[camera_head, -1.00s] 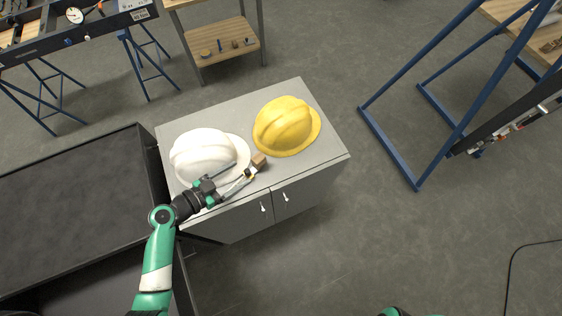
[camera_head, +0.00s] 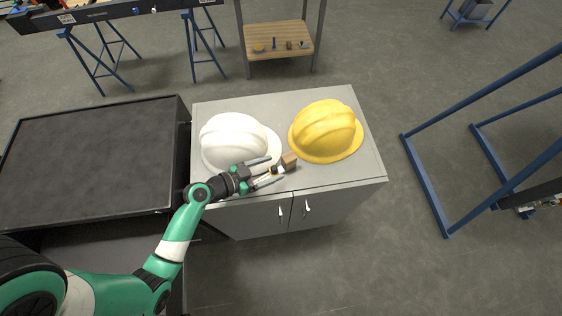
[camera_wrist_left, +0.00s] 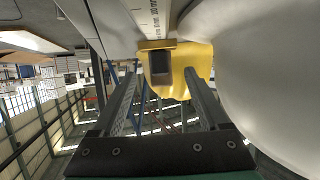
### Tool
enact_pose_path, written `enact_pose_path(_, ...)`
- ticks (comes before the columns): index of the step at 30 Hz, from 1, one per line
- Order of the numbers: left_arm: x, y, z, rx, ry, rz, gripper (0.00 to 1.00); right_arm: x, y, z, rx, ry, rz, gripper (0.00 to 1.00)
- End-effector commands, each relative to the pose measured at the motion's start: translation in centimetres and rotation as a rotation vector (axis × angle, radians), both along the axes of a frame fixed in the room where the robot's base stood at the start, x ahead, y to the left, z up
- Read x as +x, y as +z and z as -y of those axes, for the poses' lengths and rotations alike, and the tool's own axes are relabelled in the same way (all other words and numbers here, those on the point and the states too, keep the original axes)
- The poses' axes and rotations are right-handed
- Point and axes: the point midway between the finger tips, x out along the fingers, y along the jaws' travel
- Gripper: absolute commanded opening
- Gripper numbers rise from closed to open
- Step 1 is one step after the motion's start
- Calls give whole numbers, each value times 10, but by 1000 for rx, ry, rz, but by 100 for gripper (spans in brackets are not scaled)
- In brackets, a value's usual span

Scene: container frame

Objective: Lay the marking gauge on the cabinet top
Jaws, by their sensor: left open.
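The marking gauge (camera_head: 289,161) shows as a small brown wooden block with a thin part toward my gripper. It is at the front of the grey cabinet top (camera_head: 335,177), between the white and yellow helmets, and appears to rest there. My left gripper (camera_head: 277,168) is open over the front edge, its two fingers apart and pointing at the block. In the left wrist view the brown piece of the gauge (camera_wrist_left: 157,44) lies just beyond the open fingertips (camera_wrist_left: 160,74). Whether the fingers touch it is unclear. My right gripper is out of view.
A white helmet (camera_head: 232,138) sits close beside my left gripper, and a yellow helmet (camera_head: 326,131) is just right of the gauge. A dark bench (camera_head: 90,155) adjoins the cabinet on the left. A strip marked in millimetres (camera_wrist_left: 152,14) shows in the wrist view. Cabinet top is clear at right.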

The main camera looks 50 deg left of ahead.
Motion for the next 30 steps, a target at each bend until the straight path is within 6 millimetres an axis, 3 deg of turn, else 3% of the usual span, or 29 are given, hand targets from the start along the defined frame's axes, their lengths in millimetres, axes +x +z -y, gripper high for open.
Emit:
enact_pose_path(10, 46, -11, 7, 1, -4, 0, 78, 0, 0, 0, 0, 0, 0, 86)
enact_pose_path(18, 50, -12, 7, 1, 0, 0, 78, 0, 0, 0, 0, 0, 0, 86)
enact_pose_path(30, 50, -12, 7, 1, 0, 0, 6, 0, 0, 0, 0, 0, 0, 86)
